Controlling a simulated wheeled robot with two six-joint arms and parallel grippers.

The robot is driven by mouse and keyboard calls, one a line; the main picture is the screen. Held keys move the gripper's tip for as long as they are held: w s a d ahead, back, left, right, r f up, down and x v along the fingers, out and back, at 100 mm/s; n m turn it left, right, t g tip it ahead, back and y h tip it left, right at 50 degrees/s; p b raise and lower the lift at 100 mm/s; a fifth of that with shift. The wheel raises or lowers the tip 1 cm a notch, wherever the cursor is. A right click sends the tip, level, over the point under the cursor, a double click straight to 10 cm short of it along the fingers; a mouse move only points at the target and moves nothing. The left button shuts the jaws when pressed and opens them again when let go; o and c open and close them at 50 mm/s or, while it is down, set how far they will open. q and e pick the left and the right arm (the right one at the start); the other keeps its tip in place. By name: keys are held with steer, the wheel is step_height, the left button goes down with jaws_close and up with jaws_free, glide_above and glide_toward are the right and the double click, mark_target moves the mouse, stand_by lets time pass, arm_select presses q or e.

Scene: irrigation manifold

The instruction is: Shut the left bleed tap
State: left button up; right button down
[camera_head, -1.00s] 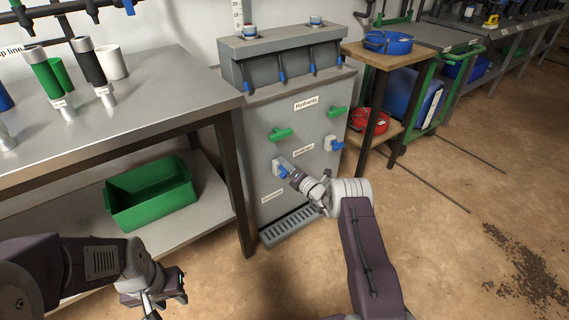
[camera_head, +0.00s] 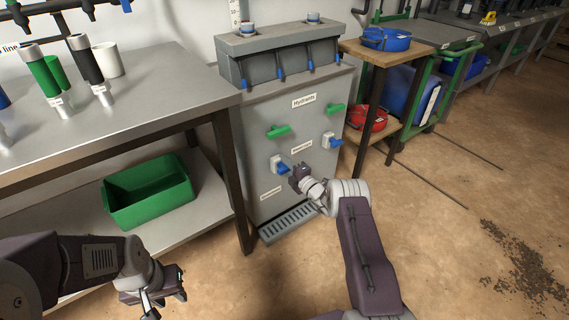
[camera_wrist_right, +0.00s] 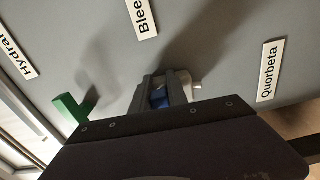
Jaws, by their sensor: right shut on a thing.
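The left bleed tap (camera_head: 281,168) is the lower left blue-handled tap on the grey cabinet front, with a pale body. My right gripper (camera_head: 297,174) is at its right side, at the handle. In the right wrist view my right gripper (camera_wrist_right: 162,90) is shut on the blue handle (camera_wrist_right: 159,97), which shows between the dark fingers. The fingers hide most of the handle, so its exact angle is hard to tell. A pale part of the tap (camera_wrist_right: 196,86) shows beside the fingers. My left gripper (camera_head: 165,298) is low at the left, apart from the cabinet, with its fingers spread.
Another blue tap (camera_head: 332,141) is to the right, and green-handled taps (camera_head: 278,131) are above on the cabinet (camera_head: 250,160). A drain grate (camera_head: 289,223) lies below. A steel bench (camera_head: 150,105) with a green bin (camera_head: 148,192) stands left. The floor at right is mostly clear.

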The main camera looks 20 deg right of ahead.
steer(key=shift+f, duration=0.2)
stand_by(0.3)
steer(key=c, duration=1.3)
jaws_free()
steer(key=shift+r, duration=0.1)
steer(key=p+v, duration=0.5)
steer(key=v, duration=0.4)
